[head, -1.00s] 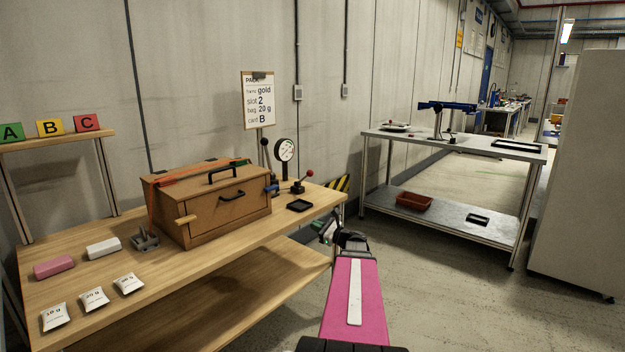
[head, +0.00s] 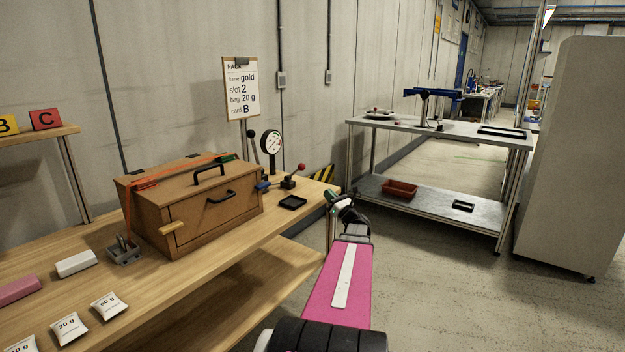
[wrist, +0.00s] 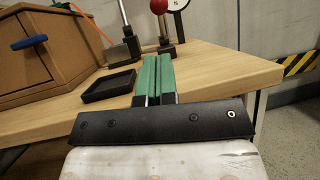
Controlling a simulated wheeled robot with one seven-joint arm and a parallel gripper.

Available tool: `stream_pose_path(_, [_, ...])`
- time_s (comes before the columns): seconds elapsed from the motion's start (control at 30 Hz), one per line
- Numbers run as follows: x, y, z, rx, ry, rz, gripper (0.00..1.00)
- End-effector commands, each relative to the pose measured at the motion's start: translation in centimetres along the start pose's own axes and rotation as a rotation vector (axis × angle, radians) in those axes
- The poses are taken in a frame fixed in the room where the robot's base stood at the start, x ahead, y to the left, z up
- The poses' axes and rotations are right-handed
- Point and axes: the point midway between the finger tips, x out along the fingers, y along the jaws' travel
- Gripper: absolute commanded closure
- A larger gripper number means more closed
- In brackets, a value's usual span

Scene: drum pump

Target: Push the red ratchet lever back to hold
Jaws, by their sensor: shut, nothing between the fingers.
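The red-knobbed lever (head: 301,167) stands on a small dark base on the wooden bench, right of the round gauge (head: 271,143). It leans up to the right in the head view. In the wrist view its red ball (wrist: 158,6) shows at the top edge, beyond my fingers. My gripper (head: 331,196) is off the bench's right end, in front of the lever and apart from it. In the wrist view its green fingers (wrist: 154,72) are together and empty, pointing over the bench top toward the lever base.
A black-knobbed lever (head: 252,136) stands left of the gauge. A black tray (head: 292,202) lies in front of the levers. A wooden box (head: 188,205) with a blue side handle (wrist: 29,42) stands to their left. A grey table (head: 440,133) stands beyond open floor.

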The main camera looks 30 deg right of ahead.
Motion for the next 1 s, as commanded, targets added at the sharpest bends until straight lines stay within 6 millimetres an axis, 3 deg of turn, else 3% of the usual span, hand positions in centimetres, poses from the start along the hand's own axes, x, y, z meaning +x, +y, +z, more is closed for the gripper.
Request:
stream_pose_path(0.17, [1.9, -0.1, 0.0, -0.001, -0.001, 0.001, 1.00])
stream_pose_path(0.7, [11.6, -0.1, 0.0, -0.001, 0.000, 0.002, 1.00])
stream_pose_path(1.0, [13.8, 0.0, -0.1, -0.001, 0.000, 0.001, 1.00])
